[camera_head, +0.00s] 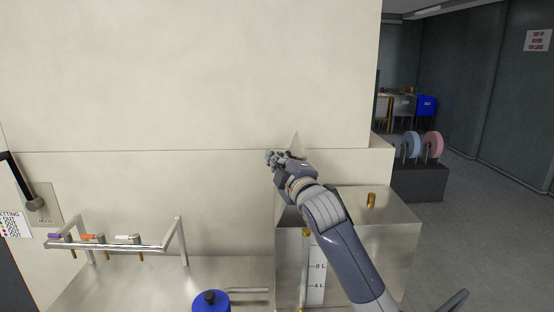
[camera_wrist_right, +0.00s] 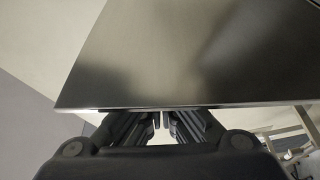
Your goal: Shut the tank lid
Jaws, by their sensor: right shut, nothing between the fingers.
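The tank (camera_head: 385,235) is a shiny metal box with a level gauge (camera_head: 317,275) on its front. My right gripper (camera_head: 272,158) is shut and empty beside the panel's upper part. In the right wrist view a broad metal panel (camera_wrist_right: 190,60) fills the upper middle, its near edge just beyond the shut fingertips (camera_wrist_right: 162,120). I cannot tell whether they touch. My left gripper is out of view.
A brass knob (camera_head: 371,200) stands on the tank top. To the left are a rail rack (camera_head: 110,245) with coloured-tagged pieces and a blue container (camera_head: 211,302) with a black knob. A pale machine wall (camera_head: 190,80) rises behind. Open floor (camera_head: 460,230) lies right.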

